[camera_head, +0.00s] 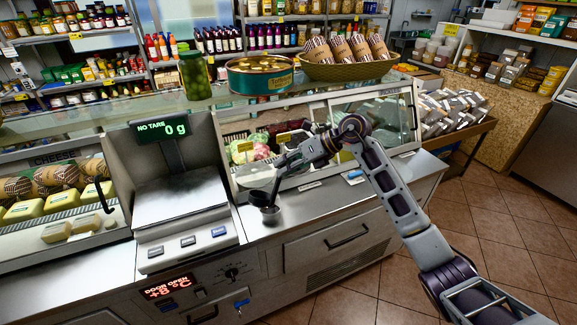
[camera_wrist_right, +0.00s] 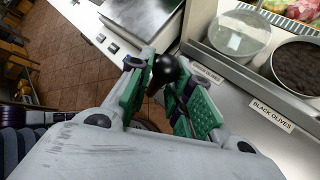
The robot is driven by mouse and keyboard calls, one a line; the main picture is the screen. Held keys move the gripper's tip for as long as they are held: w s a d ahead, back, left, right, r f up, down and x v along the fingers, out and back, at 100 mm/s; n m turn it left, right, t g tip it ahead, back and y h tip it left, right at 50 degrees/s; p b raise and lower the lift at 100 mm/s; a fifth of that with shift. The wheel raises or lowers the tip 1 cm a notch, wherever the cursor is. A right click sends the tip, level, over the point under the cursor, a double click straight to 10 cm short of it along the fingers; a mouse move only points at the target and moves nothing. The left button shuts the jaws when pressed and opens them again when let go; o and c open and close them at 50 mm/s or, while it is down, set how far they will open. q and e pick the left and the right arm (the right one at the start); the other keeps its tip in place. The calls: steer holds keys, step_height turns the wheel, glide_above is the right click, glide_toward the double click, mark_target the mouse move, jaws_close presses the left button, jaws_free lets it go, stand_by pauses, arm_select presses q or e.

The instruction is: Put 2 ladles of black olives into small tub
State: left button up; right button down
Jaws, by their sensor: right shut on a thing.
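My right gripper (camera_head: 284,163) reaches in from the right over the steel counter, in front of the glass case. In the right wrist view its green-padded fingers (camera_wrist_right: 168,92) are shut on a black ladle handle (camera_wrist_right: 165,68). My left gripper is not in view.
A scale (camera_head: 180,205) reading 0 g stands left of the tub. A container with pale contents (camera_wrist_right: 240,33) sits beside the black olives. A green tin (camera_head: 260,74), an olive jar (camera_head: 194,75) and a basket (camera_head: 350,69) stand on the upper shelf.

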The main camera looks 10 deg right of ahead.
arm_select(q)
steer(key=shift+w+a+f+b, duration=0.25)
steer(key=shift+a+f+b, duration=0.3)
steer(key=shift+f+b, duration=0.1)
arm_select(e)
steer(key=s+a+r+n+t+h, duration=0.2)
steer(key=s+a+r+t+h, duration=0.1)
steer(key=s+a, duration=0.1)
steer(key=shift+s+a+r+n, duration=0.15)
steer(key=shift+s+r+n, duration=0.15)
steer(key=shift+s, duration=0.1)
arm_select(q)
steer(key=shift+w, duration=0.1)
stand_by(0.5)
